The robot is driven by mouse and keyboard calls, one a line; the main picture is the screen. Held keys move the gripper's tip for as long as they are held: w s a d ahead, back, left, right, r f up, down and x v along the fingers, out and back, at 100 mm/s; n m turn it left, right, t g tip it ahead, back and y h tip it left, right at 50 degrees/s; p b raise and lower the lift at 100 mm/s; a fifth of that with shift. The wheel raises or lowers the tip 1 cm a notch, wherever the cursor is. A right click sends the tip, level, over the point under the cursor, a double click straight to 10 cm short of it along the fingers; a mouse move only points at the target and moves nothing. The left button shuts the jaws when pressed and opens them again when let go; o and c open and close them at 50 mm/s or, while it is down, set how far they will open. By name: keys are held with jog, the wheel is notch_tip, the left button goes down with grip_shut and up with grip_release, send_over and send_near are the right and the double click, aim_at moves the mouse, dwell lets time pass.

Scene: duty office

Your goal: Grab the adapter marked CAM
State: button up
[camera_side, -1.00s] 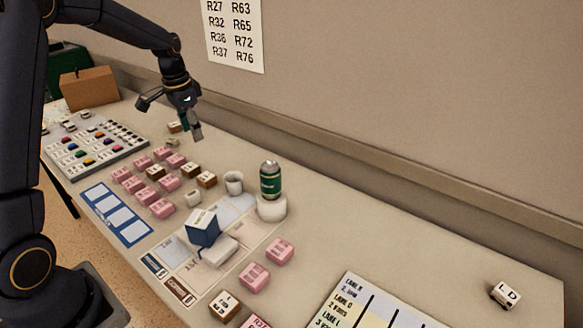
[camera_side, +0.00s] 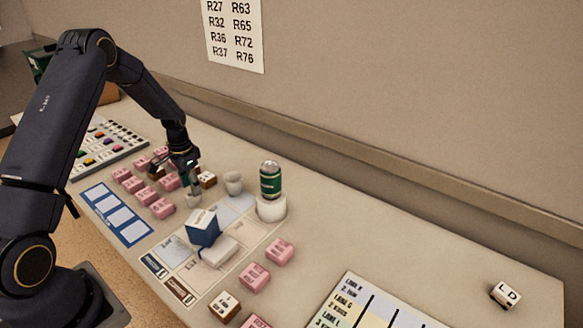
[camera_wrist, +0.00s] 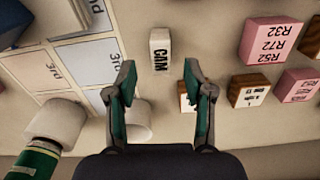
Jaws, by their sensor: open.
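The adapter marked CAM (camera_wrist: 159,49) is a small white block with dark lettering, standing on the table in the wrist view. It lies just beyond my open fingertips, roughly centred between them. My gripper (camera_wrist: 157,70) is open and empty, with green finger pads on either side. In the side view my gripper (camera_side: 186,172) is low over the table, and the CAM adapter (camera_side: 193,201) shows just below its fingers, partly hidden. Whether the fingers touch it cannot be told.
Pink blocks (camera_side: 162,208) and wooden blocks (camera_side: 207,180) stand close by. A white cup (camera_side: 233,183) is just right of my gripper. A green can (camera_side: 270,181) stands on a white round base (camera_side: 271,208). A blue box (camera_side: 202,230) sits nearer the front.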

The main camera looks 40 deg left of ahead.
aim_at(192, 196)
notch_tip(192, 196, down, 5)
jog(key=shift+s+r, duration=0.1)
jog(key=shift+r, duration=0.05)
jog(key=shift+c, duration=0.3)
grip_shut()
jog(key=shift+r, duration=0.1)
